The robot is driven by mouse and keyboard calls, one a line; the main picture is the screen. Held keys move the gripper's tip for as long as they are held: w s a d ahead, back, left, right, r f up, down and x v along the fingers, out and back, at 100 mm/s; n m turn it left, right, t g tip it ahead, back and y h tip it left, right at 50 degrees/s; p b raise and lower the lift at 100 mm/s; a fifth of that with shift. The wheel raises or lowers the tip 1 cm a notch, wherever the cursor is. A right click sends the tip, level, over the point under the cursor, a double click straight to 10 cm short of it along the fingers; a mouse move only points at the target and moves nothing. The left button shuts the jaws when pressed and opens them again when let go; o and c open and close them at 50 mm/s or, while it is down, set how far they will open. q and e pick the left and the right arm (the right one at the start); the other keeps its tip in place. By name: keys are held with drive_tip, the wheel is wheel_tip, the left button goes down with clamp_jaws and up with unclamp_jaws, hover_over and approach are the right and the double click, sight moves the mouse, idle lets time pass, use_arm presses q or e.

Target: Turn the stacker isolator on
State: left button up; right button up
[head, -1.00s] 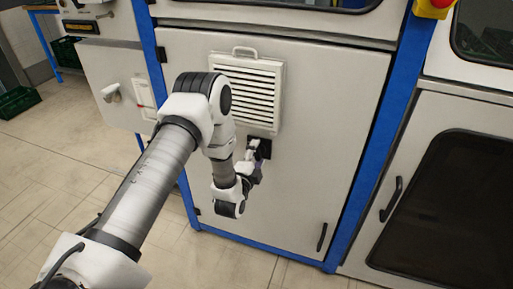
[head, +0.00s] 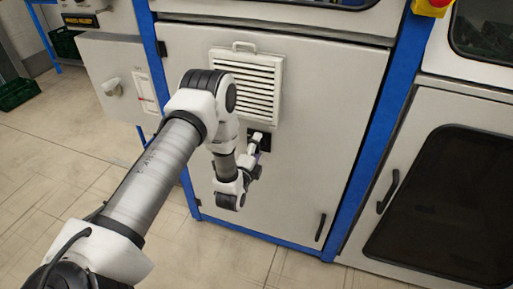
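A small black plate (head: 265,142) is on the pale cabinet door, just under the louvred vent; it looks like an isolator switch, but no label can be read. My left gripper (head: 257,148) is at this plate, seen from behind. The gripper and wrist cover much of the plate, and a small pale part shows against it. The fingertips are too small and hidden to tell whether they are open, shut or touching a handle. My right gripper is not in view.
A louvred vent (head: 245,87) stands out above the plate. A grey box with a knob (head: 112,88) is at the left. The door has a black handle (head: 320,227), and a blue post (head: 372,140) borders it. The floor at lower left is clear.

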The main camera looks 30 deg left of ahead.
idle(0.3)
use_arm(q)
drive_tip(key=v, duration=0.7)
drive_tip(key=shift+s, duration=0.25)
